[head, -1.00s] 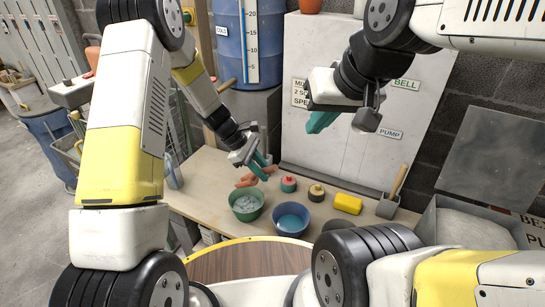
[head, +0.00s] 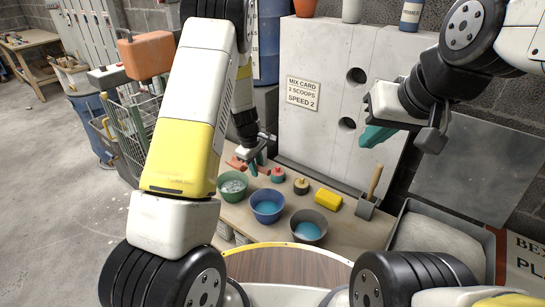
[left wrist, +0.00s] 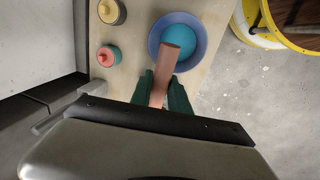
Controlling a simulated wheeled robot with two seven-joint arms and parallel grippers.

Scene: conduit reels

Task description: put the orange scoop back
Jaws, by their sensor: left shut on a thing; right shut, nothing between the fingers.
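My left gripper (head: 257,163) is over the back of the workbench, behind the green bowl (head: 233,186). It is shut on an orange-brown piece, which I take to be the orange scoop (head: 236,163). In the left wrist view the orange scoop (left wrist: 172,60) sticks out between the teal fingers (left wrist: 162,93). Its far end overlaps the blue bowl (left wrist: 191,45) in that view; I cannot tell the height between them. My right gripper (head: 374,136) is shut and empty, raised in front of the pale panel.
The blue bowl (head: 267,205) and a dark grey bowl (head: 308,226) hold blue contents. A wire basket (head: 134,128) is left.

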